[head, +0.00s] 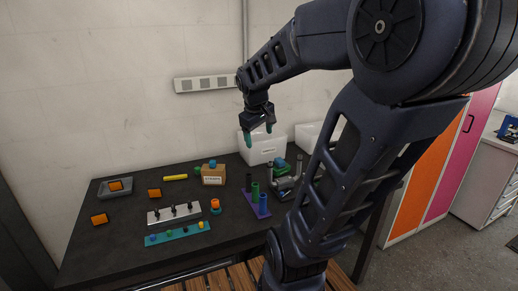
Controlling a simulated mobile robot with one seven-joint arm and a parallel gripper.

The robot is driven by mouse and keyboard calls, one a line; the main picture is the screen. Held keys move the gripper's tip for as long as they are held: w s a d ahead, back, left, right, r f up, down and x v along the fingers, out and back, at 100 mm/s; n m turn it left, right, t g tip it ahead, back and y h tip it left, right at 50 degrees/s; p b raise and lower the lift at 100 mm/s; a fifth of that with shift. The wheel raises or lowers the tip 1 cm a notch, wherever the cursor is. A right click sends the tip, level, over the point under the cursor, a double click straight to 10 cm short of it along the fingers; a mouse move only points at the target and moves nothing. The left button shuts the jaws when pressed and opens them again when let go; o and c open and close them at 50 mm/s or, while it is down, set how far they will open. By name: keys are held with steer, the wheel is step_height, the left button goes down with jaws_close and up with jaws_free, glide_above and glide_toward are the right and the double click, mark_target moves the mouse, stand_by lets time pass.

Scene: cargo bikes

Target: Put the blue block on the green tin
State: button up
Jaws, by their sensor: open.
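My gripper (259,133) is open and empty, with its teal fingertips pointing down, well above the back of the dark table. A small blue piece (212,163), which may be the blue block, sits on top of a cardboard box (213,176). I cannot surely tell which thing is the green tin. A small green thing (197,172) shows at the left of the box, partly hidden. A teal-green round piece (215,211) with an orange piece (215,203) on it stands near the middle.
Orange blocks (99,219) and a grey tray (103,190) are at the left. A pegged metal block (174,214) and a teal strip (178,233) lie in front. A purple board (256,208) with upright cylinders and white bins (262,149) are at the right. My arm hides the table's right side.

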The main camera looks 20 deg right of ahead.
steer(key=s+a+m+t+y, duration=0.1)
steer(key=s+a+m, duration=0.3)
steer(key=s, duration=0.5)
steer(key=shift+s+f+y, duration=0.15)
steer(key=shift+y, duration=0.45)
steer(key=shift+d, duration=0.1)
stand_by(0.4)
